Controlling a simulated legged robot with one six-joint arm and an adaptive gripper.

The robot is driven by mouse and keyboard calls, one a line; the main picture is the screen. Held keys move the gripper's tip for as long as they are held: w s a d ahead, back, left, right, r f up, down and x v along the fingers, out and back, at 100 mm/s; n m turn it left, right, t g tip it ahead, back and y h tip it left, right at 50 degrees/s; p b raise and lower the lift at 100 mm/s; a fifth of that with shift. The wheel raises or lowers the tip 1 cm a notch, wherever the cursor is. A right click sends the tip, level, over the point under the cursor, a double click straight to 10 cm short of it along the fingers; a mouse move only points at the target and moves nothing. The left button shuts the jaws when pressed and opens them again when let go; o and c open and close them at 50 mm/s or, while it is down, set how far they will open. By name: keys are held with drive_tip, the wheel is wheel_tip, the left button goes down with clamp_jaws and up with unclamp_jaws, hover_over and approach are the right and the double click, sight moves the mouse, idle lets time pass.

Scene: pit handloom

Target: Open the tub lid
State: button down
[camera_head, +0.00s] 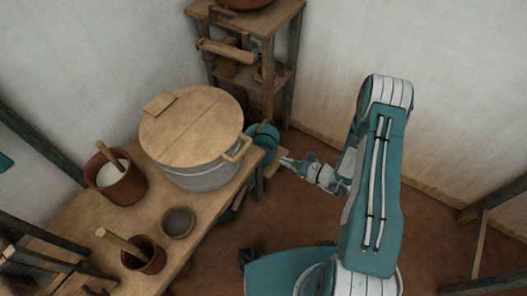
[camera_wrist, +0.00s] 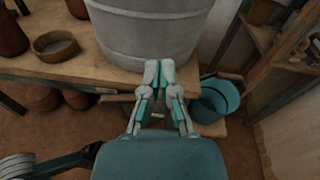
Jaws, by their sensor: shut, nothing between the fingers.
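The tub (camera_head: 203,176) is a grey metal vessel on the wooden table, near its right end. Its round wooden lid (camera_head: 205,125) lies flat on top, with a small block at the upper left and a light wooden handle (camera_head: 238,149) at the right rim. The tub's lower wall (camera_wrist: 150,30) fills the top of the wrist view; the lid is out of sight there. My gripper (camera_head: 284,162) is to the right of the tub and apart from the handle. In the wrist view my gripper (camera_wrist: 159,70) has its fingertips together in front of the tub, with nothing between them.
Left on the table (camera_head: 92,217) stand a clay pot (camera_head: 122,187) with white contents, a small bowl (camera_head: 179,222) and a clay cup (camera_head: 143,258) with a stick. A teal bucket (camera_wrist: 216,98) is beside the table. A wooden shelf (camera_head: 265,22) stands behind.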

drive_tip(key=w+a+m, duration=0.1)
drive_tip(key=w+a, duration=0.4)
drive_tip(key=a, duration=0.4)
drive_tip(key=shift+w+r+t+h, duration=0.3)
drive_tip(key=shift+w+r, duration=0.1)
drive_tip(key=shift+r, duration=0.05)
drive_tip(key=shift+r, duration=0.15)
